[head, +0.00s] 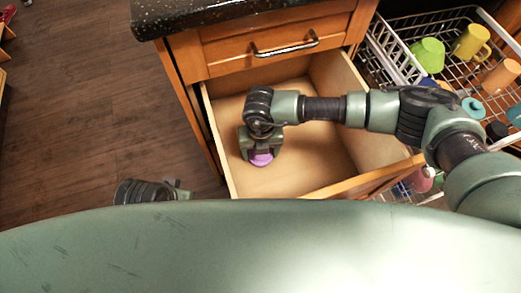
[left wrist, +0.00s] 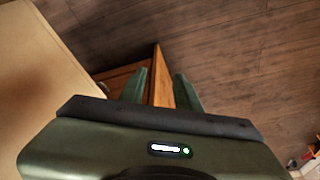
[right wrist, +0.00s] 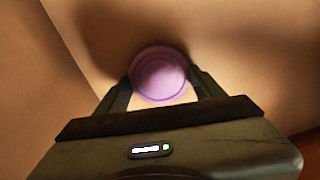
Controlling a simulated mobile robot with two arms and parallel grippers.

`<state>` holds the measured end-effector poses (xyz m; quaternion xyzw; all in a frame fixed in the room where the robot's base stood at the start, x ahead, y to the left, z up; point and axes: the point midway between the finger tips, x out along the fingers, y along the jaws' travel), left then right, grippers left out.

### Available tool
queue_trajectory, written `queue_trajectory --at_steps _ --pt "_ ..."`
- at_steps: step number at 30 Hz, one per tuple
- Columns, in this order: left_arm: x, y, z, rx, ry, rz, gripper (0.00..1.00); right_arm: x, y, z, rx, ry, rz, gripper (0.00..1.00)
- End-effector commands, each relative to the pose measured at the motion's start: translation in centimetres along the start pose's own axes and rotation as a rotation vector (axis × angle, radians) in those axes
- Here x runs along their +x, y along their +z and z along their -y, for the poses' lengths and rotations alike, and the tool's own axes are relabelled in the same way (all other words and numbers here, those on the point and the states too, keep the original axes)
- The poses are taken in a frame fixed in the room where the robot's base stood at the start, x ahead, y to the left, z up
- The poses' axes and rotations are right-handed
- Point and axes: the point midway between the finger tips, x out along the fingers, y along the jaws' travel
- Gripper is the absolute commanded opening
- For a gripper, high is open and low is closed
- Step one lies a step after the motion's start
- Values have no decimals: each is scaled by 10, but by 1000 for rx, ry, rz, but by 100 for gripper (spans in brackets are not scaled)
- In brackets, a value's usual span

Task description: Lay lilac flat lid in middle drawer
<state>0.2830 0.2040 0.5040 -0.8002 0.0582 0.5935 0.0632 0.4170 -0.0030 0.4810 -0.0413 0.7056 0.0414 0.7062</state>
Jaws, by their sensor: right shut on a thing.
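The lilac flat lid (head: 261,159) is round and shows below my right gripper (head: 262,152), inside the open middle drawer (head: 310,178). In the right wrist view the lid (right wrist: 160,74) sits between the two fingers of my right gripper (right wrist: 161,82), which is shut on it. The drawer's light wooden bottom is close beneath; I cannot tell whether the lid touches it. My left gripper (left wrist: 160,85) is open and empty, its fingers apart, outside the drawer near its front. In the head view its fingers are mostly hidden.
A closed drawer (head: 285,42) with a metal handle is above, under a dark countertop (head: 215,10). A white wire dish rack (head: 400,60) with a green cup (head: 428,54) and a yellow mug (head: 470,42) is at the right. The rest of the drawer bottom looks bare.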

Motion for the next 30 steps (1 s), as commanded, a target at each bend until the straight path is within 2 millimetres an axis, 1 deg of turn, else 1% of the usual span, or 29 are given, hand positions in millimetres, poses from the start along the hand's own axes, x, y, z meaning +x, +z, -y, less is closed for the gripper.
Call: queue_trajectory --at_steps 1,2,3,4,15,16,17,18,24,27,30 --pt "-1 0 0 0 0 0 33 1 0 0 0 0 0 23" --pt "-2 -1 0 0 0 -2 33 1 0 0 0 0 0 74" --pt "-4 -2 0 -1 0 -6 33 1 0 0 0 0 0 85" --pt "-4 -2 0 -1 0 -8 33 1 0 0 0 0 0 90" --pt "-5 -2 0 -1 0 -9 33 -2 0 0 0 0 0 90" --pt "-4 -2 0 -1 0 -8 33 -3 0 0 0 0 0 90" --pt "2 1 0 0 1 2 33 -5 0 0 0 0 1 90" --pt "11 4 -1 1 3 14 33 -12 1 0 0 2 2 90" --pt "36 7 -2 2 5 23 33 -49 1 0 -1 1 2 90" --pt "46 9 -3 3 6 26 33 -63 0 0 -1 1 1 90" --pt "53 10 -3 4 6 28 33 -73 1 0 0 1 1 90"
